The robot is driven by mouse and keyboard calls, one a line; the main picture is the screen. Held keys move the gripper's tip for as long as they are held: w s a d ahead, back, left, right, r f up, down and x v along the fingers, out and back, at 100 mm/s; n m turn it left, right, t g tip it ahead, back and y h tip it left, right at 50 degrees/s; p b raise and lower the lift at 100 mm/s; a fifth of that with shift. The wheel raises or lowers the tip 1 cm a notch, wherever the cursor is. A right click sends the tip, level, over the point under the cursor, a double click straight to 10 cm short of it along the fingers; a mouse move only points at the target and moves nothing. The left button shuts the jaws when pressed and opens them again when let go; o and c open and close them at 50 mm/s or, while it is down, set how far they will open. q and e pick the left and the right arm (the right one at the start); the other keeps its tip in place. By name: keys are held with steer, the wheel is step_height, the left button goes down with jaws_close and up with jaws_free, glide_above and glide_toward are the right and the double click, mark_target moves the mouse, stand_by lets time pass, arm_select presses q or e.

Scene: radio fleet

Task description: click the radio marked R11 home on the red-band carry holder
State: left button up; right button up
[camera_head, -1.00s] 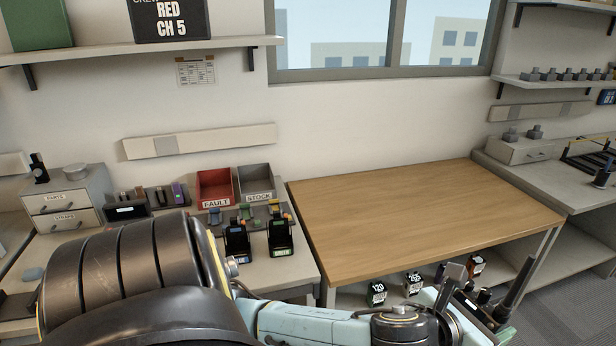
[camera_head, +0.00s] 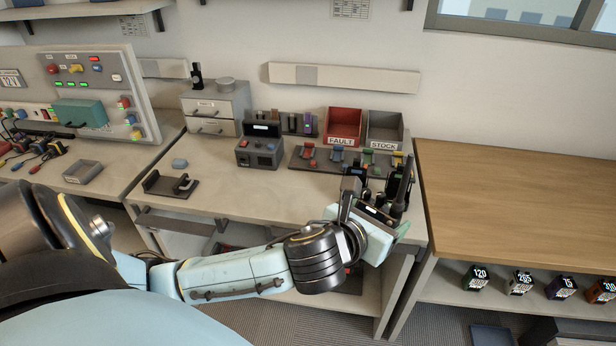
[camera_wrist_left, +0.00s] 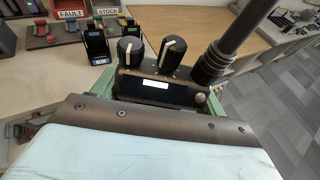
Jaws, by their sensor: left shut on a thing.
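My left gripper (camera_head: 374,212) is shut on a dark radio (camera_head: 401,188), held over the front right part of the bench. In the left wrist view the radio (camera_wrist_left: 155,80) shows two black knobs, a small lit display and a thick antenna. Its R11 marking cannot be read. A holder with a red tab (camera_head: 308,154) lies at the left end of a dark rack on the bench, left of the gripper and apart from it; it also shows in the left wrist view (camera_wrist_left: 39,30). My right gripper is not in view.
Blue (camera_head: 337,156) and green (camera_head: 367,159) tabbed holders sit along the rack. A dark upright unit (camera_wrist_left: 97,45) stands close by the held radio. Behind are a red FAULT bin (camera_head: 342,127) and a STOCK bin (camera_head: 385,130). The wooden table (camera_head: 510,210) has a clear top.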

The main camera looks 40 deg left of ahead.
arm_select(q)
steer(key=w+a+n+y+p, duration=0.4)
steer(key=w+a, duration=0.1)
steer(key=a, duration=0.1)
steer(key=s+a+f+n+g+y+p, duration=0.1)
steer(key=a+f+n+g+y+p, duration=0.1)
steer(key=f, duration=0.6)
steer(key=shift+a+f+y+p, duration=0.2)
steer(key=shift+a+y+p, duration=0.2)
steer(key=shift+a+y, duration=0.3)
steer(key=shift+f+b, duration=1.55)
steer(key=shift+f, duration=1.35)
steer(key=shift+p, duration=0.65)
steer(key=shift+f+b, duration=2.05)
steer(key=shift+f, duration=0.7)
steer(key=shift+s, duration=0.1)
